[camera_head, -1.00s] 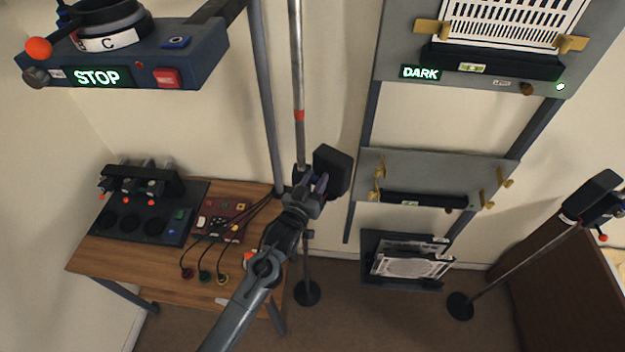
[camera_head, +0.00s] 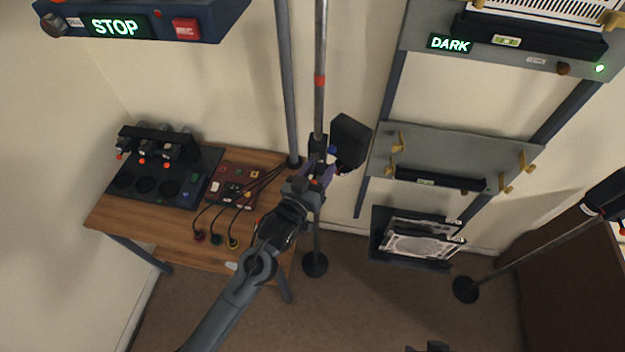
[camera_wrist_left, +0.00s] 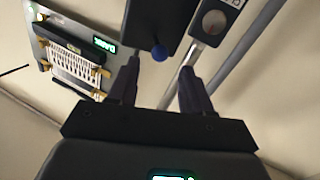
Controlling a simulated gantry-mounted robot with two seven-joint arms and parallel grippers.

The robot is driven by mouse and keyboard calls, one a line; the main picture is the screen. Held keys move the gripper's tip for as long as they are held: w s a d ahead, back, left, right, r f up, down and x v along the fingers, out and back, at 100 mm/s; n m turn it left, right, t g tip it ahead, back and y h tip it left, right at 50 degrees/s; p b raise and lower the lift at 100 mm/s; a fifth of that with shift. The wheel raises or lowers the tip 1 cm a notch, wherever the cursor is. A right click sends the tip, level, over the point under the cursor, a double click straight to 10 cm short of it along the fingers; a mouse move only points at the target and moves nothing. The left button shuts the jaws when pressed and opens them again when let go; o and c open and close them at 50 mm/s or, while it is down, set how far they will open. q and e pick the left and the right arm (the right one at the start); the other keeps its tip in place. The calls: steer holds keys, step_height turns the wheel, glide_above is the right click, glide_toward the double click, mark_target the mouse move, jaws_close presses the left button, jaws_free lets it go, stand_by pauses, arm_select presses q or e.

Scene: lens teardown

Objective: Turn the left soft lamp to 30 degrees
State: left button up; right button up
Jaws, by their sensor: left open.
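The left soft lamp is a black box-shaped head (camera_head: 351,139) on an upright stand with a round black base (camera_head: 315,264). Its dark head also shows at the top of the left wrist view (camera_wrist_left: 158,22), with a blue knob (camera_wrist_left: 159,53) at its lower edge. My left gripper (camera_head: 325,165) is open beside the lamp head, just below and left of it. In the left wrist view the open fingers (camera_wrist_left: 158,76) point towards the lamp, the blue knob between their tips in the picture. Contact cannot be told. A dark piece at the head view's bottom edge may be my right gripper (camera_head: 430,347).
A wooden table (camera_head: 165,240) with a dark control panel and cables stands left. Grey shelf panels (camera_head: 455,150) hang on the rack at right, one with a lit DARK sign (camera_head: 450,43). Another lamp (camera_head: 606,194) stands far right. Floor between the stands is clear.

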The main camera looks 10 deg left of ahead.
arm_select(q)
steer(key=shift+v, duration=1.75)
steer(key=s+a+f+g+y+p, duration=0.1)
steer(key=s+a+g+p, duration=0.2)
steer(key=s, duration=0.7)
steer(key=s+a+g+y+p, duration=0.2)
steer(key=s+g, duration=0.4)
steer(key=s, duration=0.4)
steer(key=s+a+f+g+y+p, duration=0.1)
steer(key=s+a+g+p, duration=0.3)
steer(key=s, duration=0.6)
steer(key=a, duration=0.2)
steer(key=shift+s+a+f+m+g+y, duration=0.3)
steer(key=shift+f+m+g+y, duration=0.05)
steer(key=shift+m+g+y, duration=0.05)
